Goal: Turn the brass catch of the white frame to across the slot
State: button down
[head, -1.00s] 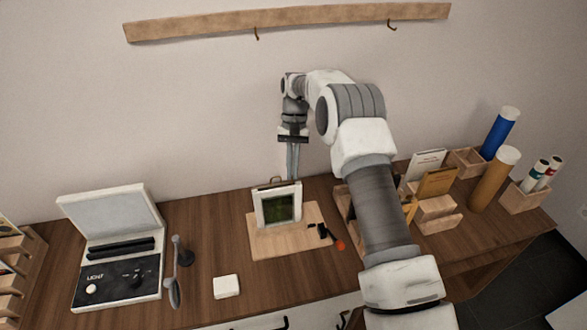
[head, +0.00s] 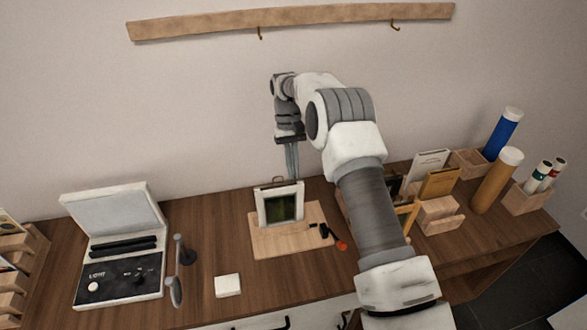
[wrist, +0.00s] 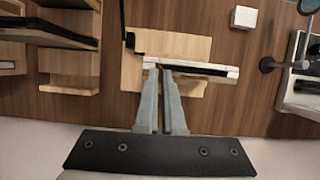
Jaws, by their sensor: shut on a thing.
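The white frame (head: 280,206), with a dark green panel in it, stands upright on a light wooden board (head: 310,240). Its brass catch (head: 278,181) shows as a small bit at the top edge. My gripper (head: 292,178) reaches down from above to the frame's top edge. In the wrist view, the frame's top edge (wrist: 205,69) runs sideways. My gripper's fingertips (wrist: 159,71) are close together there, shut on the brass catch. The fingers hide most of the catch, so its exact angle is hard to tell.
A black tool with an orange end (head: 333,237) lies on the board's right. A white block (head: 228,285) and an open light case (head: 118,272) are at the left. Wooden holders (head: 437,213) and upright tubes (head: 497,180) stand at the right. Bare table lies left of the board.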

jog(key=c, duration=1)
grip_release()
jog(key=v, duration=0.7)
jog(key=shift+w+r, duration=0.1)
jog(key=shift+r, duration=0.1)
